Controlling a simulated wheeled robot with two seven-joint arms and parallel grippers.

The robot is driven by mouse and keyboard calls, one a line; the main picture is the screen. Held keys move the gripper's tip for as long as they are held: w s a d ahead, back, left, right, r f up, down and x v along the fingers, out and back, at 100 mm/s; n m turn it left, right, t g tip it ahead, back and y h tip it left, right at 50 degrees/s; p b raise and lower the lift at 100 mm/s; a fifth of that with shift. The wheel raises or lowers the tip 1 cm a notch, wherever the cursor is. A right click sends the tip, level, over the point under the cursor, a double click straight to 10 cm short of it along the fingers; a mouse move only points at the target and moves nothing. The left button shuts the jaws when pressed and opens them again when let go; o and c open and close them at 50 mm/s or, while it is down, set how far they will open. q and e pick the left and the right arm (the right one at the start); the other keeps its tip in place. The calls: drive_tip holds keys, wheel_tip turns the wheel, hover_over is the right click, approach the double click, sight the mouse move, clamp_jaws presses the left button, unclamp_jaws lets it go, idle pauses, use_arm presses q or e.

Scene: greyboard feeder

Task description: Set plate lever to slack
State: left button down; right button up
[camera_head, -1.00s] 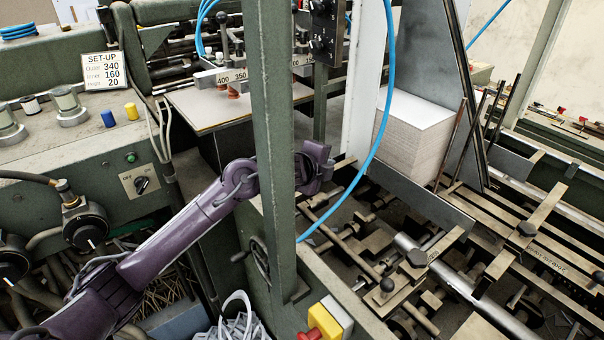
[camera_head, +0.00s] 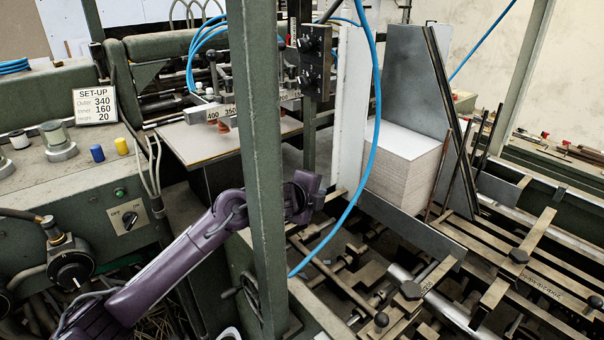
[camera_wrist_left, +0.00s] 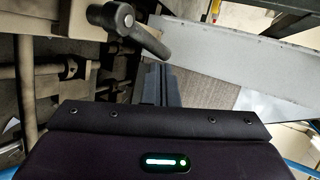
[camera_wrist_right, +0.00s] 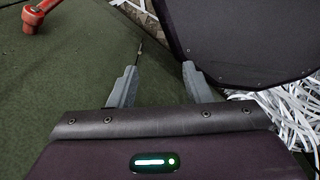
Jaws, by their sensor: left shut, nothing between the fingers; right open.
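A dark lever with a round hub and a bar handle (camera_wrist_left: 145,35) shows at the top of the left wrist view. It looks like the plate lever; its setting cannot be read. My left gripper (camera_wrist_left: 161,72) is shut and empty. Its fingertips are just below the lever's free end in that view; whether they touch it is unclear. In the head view, my left wrist (camera_head: 303,195) is behind the green post, and I cannot make out the lever or the fingertips. My right gripper (camera_wrist_right: 160,67) is open and empty, over a green surface.
The green post (camera_head: 258,150) and a blue hose (camera_head: 372,130) cross in front of my left arm's work area. A greyboard stack (camera_head: 402,170) stands to the right behind a metal plate (camera_head: 405,222). A red handle (camera_wrist_right: 32,18) and white paper strips (camera_wrist_right: 285,110) flank my right gripper.

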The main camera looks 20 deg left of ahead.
use_arm(q)
wheel_tip(320, 180, up, 19)
drive_tip(key=shift+r, duration=0.2)
idle(0.4)
